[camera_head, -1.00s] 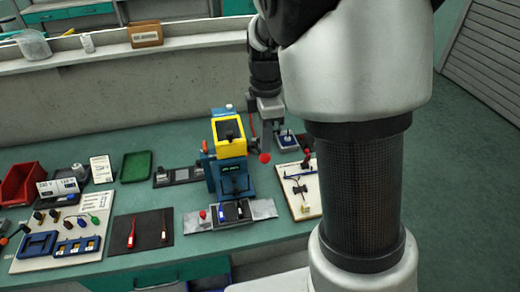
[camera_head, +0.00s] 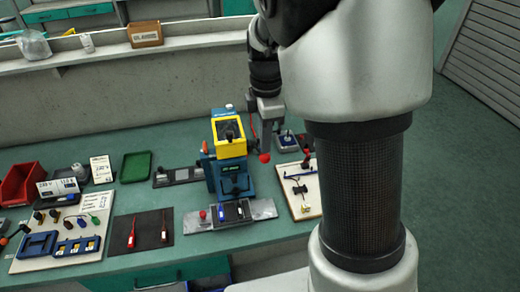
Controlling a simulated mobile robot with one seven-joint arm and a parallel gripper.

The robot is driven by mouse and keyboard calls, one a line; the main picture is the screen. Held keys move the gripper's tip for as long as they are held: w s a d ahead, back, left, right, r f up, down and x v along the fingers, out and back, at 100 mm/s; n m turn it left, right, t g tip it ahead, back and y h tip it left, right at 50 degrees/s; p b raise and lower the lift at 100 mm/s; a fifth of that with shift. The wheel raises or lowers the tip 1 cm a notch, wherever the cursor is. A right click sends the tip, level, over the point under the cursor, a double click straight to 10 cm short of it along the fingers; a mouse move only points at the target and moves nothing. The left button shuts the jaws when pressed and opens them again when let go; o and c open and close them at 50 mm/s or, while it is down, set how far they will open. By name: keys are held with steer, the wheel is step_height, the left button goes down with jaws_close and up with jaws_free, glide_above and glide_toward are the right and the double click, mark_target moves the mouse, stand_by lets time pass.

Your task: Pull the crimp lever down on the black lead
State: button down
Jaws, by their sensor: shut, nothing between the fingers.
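The blue and yellow crimp press (camera_head: 228,150) stands in the middle of the bench. A red ball knob (camera_head: 265,158), seemingly the end of its crimp lever, shows low at the press's right side. My gripper (camera_head: 267,148) points down just above the knob, its fingers together and empty. Whether it touches the knob or lever I cannot tell. A dark thin lead (camera_head: 299,187) lies on the white board at the right. In front of the press, a slide (camera_head: 262,209) carries small blue and black pieces; which one is the black lead is too small to tell.
A white board with connectors (camera_head: 30,258), a red bin (camera_head: 20,183) and a green tray (camera_head: 135,166) stand farther left. My arm covers the right side.

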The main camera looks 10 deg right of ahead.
mark_target(266, 161)
steer(key=shift+f+b, duration=0.75)
steer(key=shift+f, duration=0.1)
steer(key=shift+s+f+b, duration=0.4)
steer(key=shift+f+b, duration=0.3)
steer(key=shift+f, duration=0.1)
steer(key=shift+s+f+b, duration=0.2)
steer(key=shift+f+b, duration=0.25)
steer(key=shift+f, duration=0.05)
steer(key=shift+s+f+b, duration=0.15)
steer(key=shift+f+b, duration=0.25)
steer(key=shift+f, duration=0.05)
steer(key=shift+s+f+b, duration=0.25)
steer(key=shift+f+b, duration=0.55)
steer(key=shift+f, duration=0.25)
